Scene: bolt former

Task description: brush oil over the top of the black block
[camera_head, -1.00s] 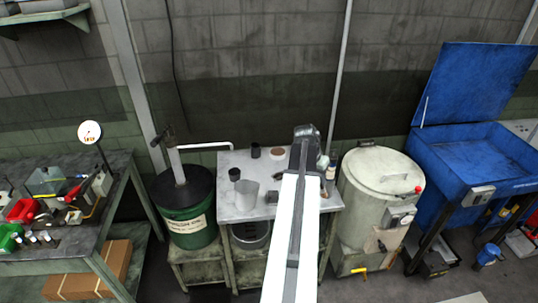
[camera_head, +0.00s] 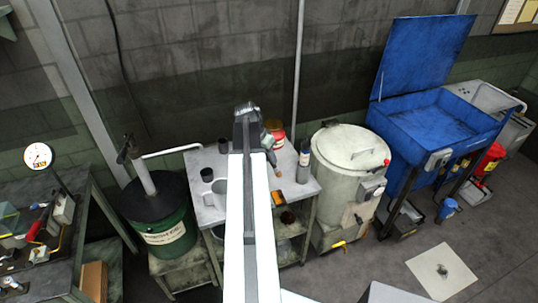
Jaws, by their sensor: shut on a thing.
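My gripper (camera_head: 271,146) is at the far end of my arm, above the right part of the grey work table (camera_head: 301,187). It is shut on a small, thin brown thing, which looks like the brush (camera_head: 272,158) and points down. The brush tip seems to be above the table top; I cannot tell whether it touches anything. A small dark block with an orange part (camera_head: 278,198) lies near the table's front edge, just right of my arm. I cannot tell whether it is the black block, as my arm hides the middle of the table.
A pale cup (camera_head: 220,192) and dark cups (camera_head: 207,174) stand left of my arm. A green drum (camera_head: 165,228) and a pale lidded tank (camera_head: 349,165) flank the table.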

